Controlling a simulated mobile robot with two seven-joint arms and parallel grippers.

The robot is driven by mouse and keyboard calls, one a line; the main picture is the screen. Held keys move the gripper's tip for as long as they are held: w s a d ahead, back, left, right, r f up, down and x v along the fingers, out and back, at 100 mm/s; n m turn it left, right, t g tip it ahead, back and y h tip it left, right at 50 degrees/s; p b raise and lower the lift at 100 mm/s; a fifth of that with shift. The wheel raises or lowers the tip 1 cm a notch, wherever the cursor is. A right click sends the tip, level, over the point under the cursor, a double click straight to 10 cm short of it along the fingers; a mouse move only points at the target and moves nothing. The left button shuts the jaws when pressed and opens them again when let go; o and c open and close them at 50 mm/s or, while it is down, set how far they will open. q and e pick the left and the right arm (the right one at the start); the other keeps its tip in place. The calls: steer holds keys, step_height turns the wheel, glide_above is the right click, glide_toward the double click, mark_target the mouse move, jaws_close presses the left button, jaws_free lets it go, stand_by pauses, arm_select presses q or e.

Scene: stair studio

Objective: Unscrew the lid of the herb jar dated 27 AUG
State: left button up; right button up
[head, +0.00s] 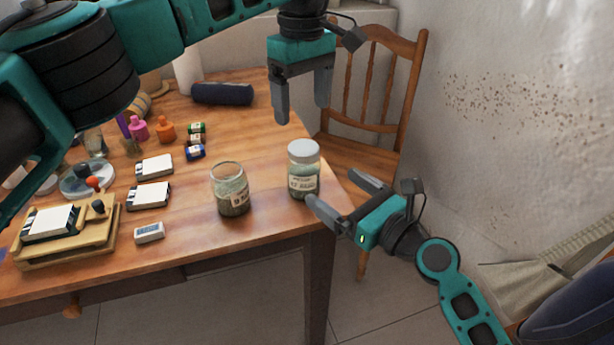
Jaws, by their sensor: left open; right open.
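A glass herb jar (303,180) with green contents and a label that appears to read "27 AUG" stands upright near the table's right edge. Its pale grey lid (303,150) is on top. My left gripper (302,118) is open, pointing down, above and behind the jar and apart from the lid. My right gripper (330,193) is open beside the jar's right side, with one fingertip close to the jar's lower right; I cannot tell if it touches. A second herb jar (231,190), without a lid and with a partly readable label, stands to the left.
The wooden table (270,225) holds several boxes, small bottles, film rolls and a wooden tray (70,250) at the left. A dark cylindrical case (222,94) lies at the back. A wooden chair (375,100) stands behind the right edge. The table between the two jars is clear.

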mark_target(302, 165)
steer(key=x, duration=1)
steer(key=shift+w+a, duration=0.1)
steer(key=shift+w, duration=0.05)
steer(key=c, duration=1.8)
arm_select(q)
steer(key=m, duration=0.5)
steer(key=shift+d+m, duration=0.1)
steer(key=shift+m, duration=0.2)
arm_select(e)
jaws_close()
arm_select(q)
steer(key=m, duration=0.3)
steer(key=shift+f, duration=4.05)
steer(key=shift+c, duration=0.5)
